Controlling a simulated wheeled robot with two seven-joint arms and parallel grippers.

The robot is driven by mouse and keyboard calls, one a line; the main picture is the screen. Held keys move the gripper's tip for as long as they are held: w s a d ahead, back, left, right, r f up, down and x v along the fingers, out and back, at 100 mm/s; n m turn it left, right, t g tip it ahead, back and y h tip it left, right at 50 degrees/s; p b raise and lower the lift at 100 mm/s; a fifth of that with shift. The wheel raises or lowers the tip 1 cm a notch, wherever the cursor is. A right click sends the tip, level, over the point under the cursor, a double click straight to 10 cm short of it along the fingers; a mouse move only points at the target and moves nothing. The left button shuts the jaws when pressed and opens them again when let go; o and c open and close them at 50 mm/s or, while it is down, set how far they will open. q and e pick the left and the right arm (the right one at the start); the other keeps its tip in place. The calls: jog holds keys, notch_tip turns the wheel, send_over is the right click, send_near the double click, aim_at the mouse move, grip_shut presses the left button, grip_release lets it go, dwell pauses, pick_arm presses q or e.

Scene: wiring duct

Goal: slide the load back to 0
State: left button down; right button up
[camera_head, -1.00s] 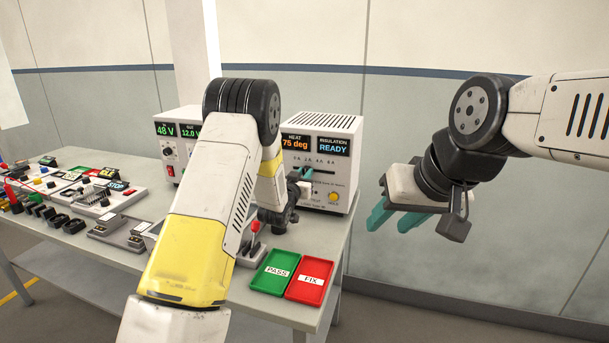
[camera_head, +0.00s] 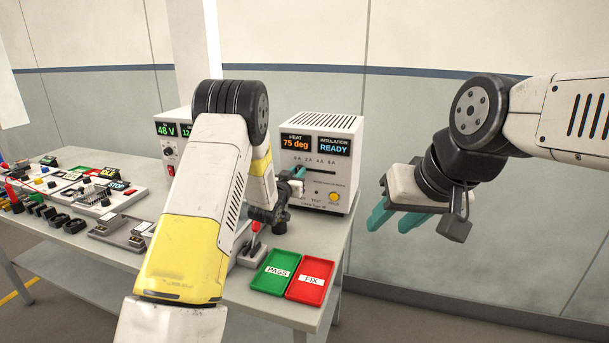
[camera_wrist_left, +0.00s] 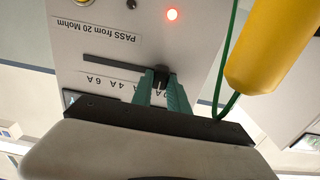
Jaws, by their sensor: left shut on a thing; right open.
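The load slider is a small dark knob (camera_wrist_left: 160,77) on a horizontal slot (camera_wrist_left: 112,65) in the white tester's front, which the left wrist view shows upside down. My left gripper (camera_wrist_left: 161,90) is shut on this knob, with a teal finger on each side. The 4 A and 6 A marks show to the left of the knob there; the fingers hide the scale at the knob. In the head view the white tester (camera_head: 343,185) stands on the bench and my left gripper (camera_head: 295,177) covers part of its front. My right gripper (camera_head: 395,215) is open and empty, right of the bench.
The tester's displays read 75 deg and READY. A green PASS tray (camera_head: 274,271) and a red FIX tray (camera_head: 311,281) lie at the bench's front right. A red-knobbed lever (camera_head: 254,232) stands beside my left wrist. A yellow object (camera_wrist_left: 270,45) with a green cable hangs close in the left wrist view.

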pick_arm(q)
jog(key=shift+w+a, duration=0.25)
jog(key=shift+a, duration=0.5)
jog(key=c, duration=1.3)
grip_release()
jog(key=shift+a, duration=0.15)
jog(key=v, duration=0.7)
jog(key=shift+s, duration=0.4)
jog(key=shift+r, duration=0.1)
